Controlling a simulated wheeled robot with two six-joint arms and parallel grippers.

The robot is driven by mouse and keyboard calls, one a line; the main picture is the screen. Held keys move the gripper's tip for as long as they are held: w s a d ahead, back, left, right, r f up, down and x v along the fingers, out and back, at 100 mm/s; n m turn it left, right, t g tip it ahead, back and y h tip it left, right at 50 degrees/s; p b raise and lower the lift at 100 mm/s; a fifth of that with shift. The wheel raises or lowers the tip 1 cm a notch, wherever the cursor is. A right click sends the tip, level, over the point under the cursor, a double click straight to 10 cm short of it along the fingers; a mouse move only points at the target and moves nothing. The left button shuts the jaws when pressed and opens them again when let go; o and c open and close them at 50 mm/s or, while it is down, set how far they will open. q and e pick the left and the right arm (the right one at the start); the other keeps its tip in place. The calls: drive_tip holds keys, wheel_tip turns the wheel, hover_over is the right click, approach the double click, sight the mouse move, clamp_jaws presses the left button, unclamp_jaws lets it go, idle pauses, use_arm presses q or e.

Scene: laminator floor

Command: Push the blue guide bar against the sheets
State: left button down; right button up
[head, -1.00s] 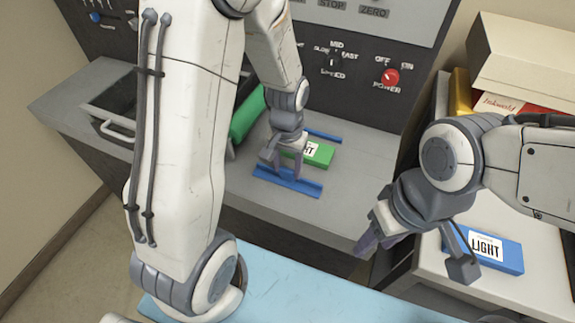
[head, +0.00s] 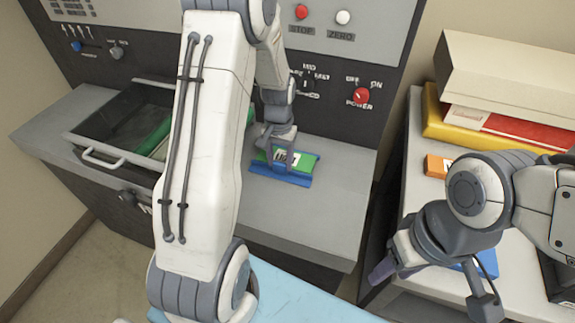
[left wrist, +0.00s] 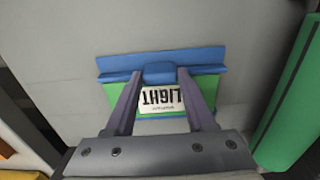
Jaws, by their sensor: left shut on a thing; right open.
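The blue guide bar (head: 281,176) lies on the grey machine ledge, along the near edge of the green sheet pack (head: 306,160) with a white LIGHT label. In the left wrist view the bar (left wrist: 115,67) runs along the pack's long edge (left wrist: 208,85), with no clear gap between them. My left gripper (head: 275,148) is shut on the bar's raised tab (left wrist: 160,73); its fingers reach over the pack and partly hide it. A thin blue strip shows at the pack's opposite edge. My right gripper (head: 433,285) is open and empty, off to the right.
The control panel (head: 330,60) rises behind. The right-hand side table holds boxes (head: 510,60), an orange pack (head: 437,166) and a partly hidden blue pack. The ledge right of the bar is clear.

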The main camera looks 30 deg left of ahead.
sight(281, 162)
use_arm(q)
drive_tip(key=shift+w+r, duration=0.1)
drive_tip(key=shift+w, duration=0.25)
drive_tip(key=shift+c, duration=1.2)
unclamp_jaws()
wheel_tip(281, 162, up, 10)
drive_tip(key=shift+r+b, duration=0.2)
drive_tip(key=shift+b, duration=0.25)
drive_tip(key=shift+s, duration=0.1)
